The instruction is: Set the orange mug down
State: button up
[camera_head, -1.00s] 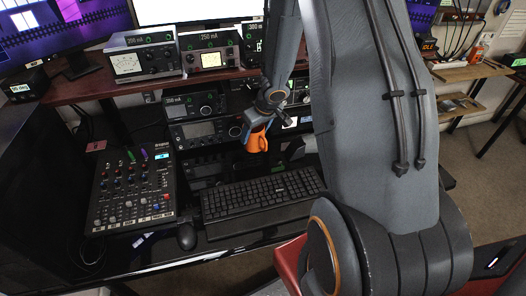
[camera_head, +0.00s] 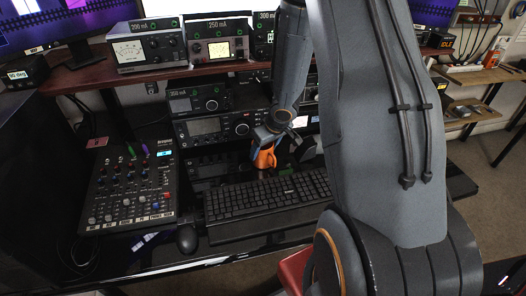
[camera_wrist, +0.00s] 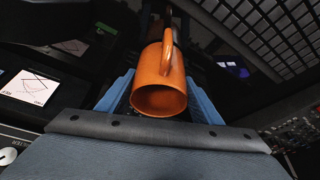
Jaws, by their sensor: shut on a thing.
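The orange mug (camera_head: 264,158) is in my gripper, just behind the keyboard and in front of the stacked radio units. In the wrist view the mug (camera_wrist: 160,88) sits between the two blue-grey fingers, its open mouth toward the camera and its handle at the top. My gripper (camera_head: 272,146) is shut on the mug; in the wrist view my gripper (camera_wrist: 165,92) has a finger on each side of it. Whether the mug's base touches the desk cannot be told.
The black keyboard (camera_head: 266,199) lies directly in front of the mug. A mixer (camera_head: 127,190) and a mouse (camera_head: 187,239) are to the left. Radio units (camera_head: 212,128) stand behind, under a red-brown shelf (camera_head: 92,82) carrying meters. Little free room shows around the mug.

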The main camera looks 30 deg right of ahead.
jog(key=shift+f, duration=0.15)
jog(key=o, duration=1.3)
jog(key=p+v, duration=0.6)
jog(key=v, duration=0.6)
jog(key=shift+w, duration=0.15)
jog(key=s+a+r+m+h, duration=0.1)
jog(key=s+a+r+h, duration=0.2)
jog(key=r, duration=0.6)
jog(key=s+a+r, duration=0.1)
jog(key=s+a, duration=0.2)
jog(key=s, duration=0.1)
jog(key=s+a+r+g+y, duration=0.1)
jog(key=s+a+r, duration=0.1)
jog(key=s+a, duration=0.1)
jog(key=s+a+r+m+g+y, duration=0.1)
jog(key=s+a, duration=0.2)
jog(key=s, duration=0.2)
jog(key=shift+s+a+r, duration=0.15)
jog(key=shift+s+a, duration=0.15)
jog(key=shift+a, duration=0.05)
